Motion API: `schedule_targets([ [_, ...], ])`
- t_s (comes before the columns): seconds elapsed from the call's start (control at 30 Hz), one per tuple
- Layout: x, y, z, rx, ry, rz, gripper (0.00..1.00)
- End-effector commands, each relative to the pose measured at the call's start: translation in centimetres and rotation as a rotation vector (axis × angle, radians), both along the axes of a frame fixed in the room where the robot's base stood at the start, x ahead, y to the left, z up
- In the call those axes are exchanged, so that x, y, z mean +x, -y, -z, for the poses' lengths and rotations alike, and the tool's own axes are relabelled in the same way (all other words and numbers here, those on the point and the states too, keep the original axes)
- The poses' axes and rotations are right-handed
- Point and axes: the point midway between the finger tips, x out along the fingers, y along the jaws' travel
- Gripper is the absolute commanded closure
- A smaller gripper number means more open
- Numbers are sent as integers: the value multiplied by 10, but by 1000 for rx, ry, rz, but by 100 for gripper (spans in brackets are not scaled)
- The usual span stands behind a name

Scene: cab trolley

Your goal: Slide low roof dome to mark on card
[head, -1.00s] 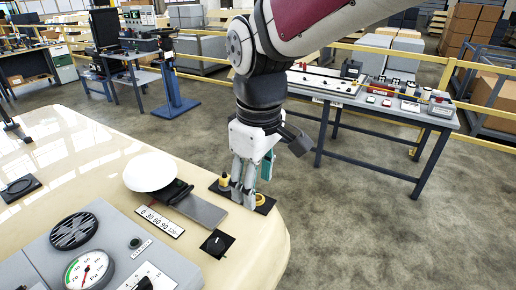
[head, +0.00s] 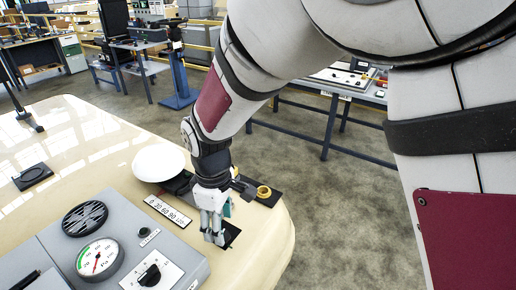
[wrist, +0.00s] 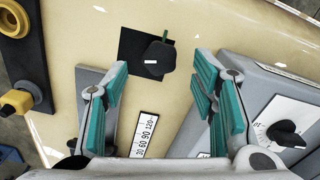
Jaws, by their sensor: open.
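The low roof dome (head: 158,162) is a shallow white disc on the cream counter, in the head view. A white card (head: 168,211) with the scale 0 30 60 90 120 lies in front of it, and the card also shows in the wrist view (wrist: 146,133). My gripper (head: 213,238) is over the counter to the right of the card, by a black square plate. It is open and empty in the wrist view (wrist: 158,78). The dome does not show in the wrist view. A grey strip (wrist: 104,115) beside the card is partly behind the left finger.
A black knob (wrist: 155,60) on the square plate lies ahead between the fingers. A grey console (head: 110,250) with gauge and dial stands at the front left. The counter's rounded edge is close on the right.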

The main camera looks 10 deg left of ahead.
Motion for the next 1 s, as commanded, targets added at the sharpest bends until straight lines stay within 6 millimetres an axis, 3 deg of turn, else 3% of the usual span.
schedule_targets([
  [0.23,-1,0,31,-1,-1,-1,48],
  [0.63,0,0,38,0,0,0,48],
  [0.87,0,0,38,0,0,0,97],
  [1.0,0,0,38,0,0,0,100],
])
